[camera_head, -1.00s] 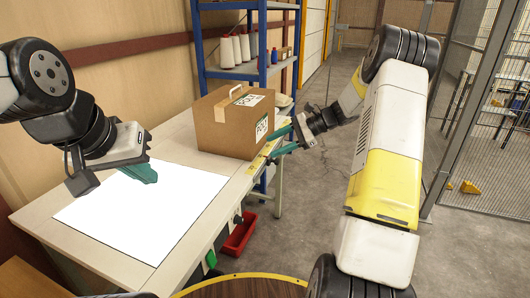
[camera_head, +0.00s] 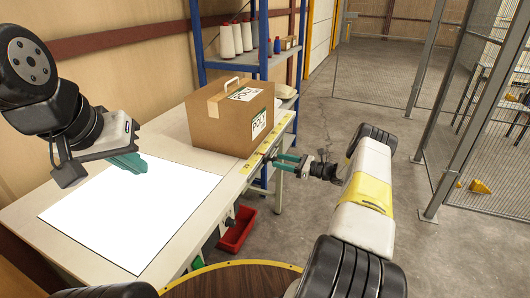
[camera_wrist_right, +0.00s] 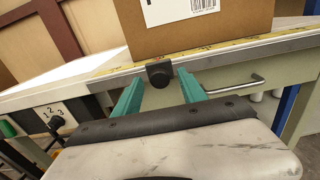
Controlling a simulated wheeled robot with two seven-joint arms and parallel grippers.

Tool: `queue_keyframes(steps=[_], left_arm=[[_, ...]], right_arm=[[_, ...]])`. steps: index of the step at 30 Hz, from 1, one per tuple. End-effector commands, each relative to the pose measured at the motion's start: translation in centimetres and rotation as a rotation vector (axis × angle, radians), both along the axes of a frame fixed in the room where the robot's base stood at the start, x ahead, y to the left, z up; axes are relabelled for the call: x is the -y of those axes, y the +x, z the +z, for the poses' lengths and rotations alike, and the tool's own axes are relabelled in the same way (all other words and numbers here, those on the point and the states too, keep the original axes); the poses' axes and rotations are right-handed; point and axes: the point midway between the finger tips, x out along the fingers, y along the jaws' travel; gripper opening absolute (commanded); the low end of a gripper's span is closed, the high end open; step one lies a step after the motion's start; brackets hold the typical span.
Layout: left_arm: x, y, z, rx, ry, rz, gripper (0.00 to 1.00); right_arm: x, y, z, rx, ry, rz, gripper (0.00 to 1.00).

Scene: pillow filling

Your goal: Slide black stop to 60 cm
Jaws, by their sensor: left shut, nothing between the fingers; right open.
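The black stop (camera_wrist_right: 159,73) is a small dark knob on the table's front edge, beside the yellow measuring strip (camera_wrist_right: 218,46). In the right wrist view it sits between and just beyond the tips of my right gripper (camera_wrist_right: 160,86), whose green fingers are open with no visible grip on it. In the head view my right gripper (camera_head: 284,163) is at the table edge by the cardboard box; the stop is too small to make out clearly there. The strip's numbers cannot be read. My left gripper (camera_head: 128,164) is shut and empty above the white sheet (camera_head: 130,215).
A cardboard box (camera_head: 205,124) stands on the table (camera_head: 32,205) right behind the stop. A metal drawer handle (camera_wrist_right: 236,84) is below the edge to the right. A red bin (camera_head: 237,236) is on the floor. A blue shelf rack (camera_head: 197,45) stands behind.

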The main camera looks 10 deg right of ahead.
Motion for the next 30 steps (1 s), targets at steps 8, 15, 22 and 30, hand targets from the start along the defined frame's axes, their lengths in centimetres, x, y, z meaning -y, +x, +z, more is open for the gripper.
queue_keyframes(steps=[8,15,22,30], left_arm=[[0.0,0.0,0.0,0.000,0.000,0.000,0.00],[0.0,0.0,0.0,0.000,0.000,0.000,0.00],[0.0,0.0,0.0,0.000,0.000,0.000,0.00],[0.0,0.0,0.0,0.000,0.000,0.000,0.00]], right_arm=[[-2.6,1.7,-0.1,-0.001,-0.002,0.002,0.49],[-2.8,1.8,0.0,-0.001,-0.002,0.000,0.49],[-2.8,1.8,0.0,0.000,-0.002,0.001,0.16],[-2.8,1.8,0.0,0.000,-0.001,0.001,0.00]])
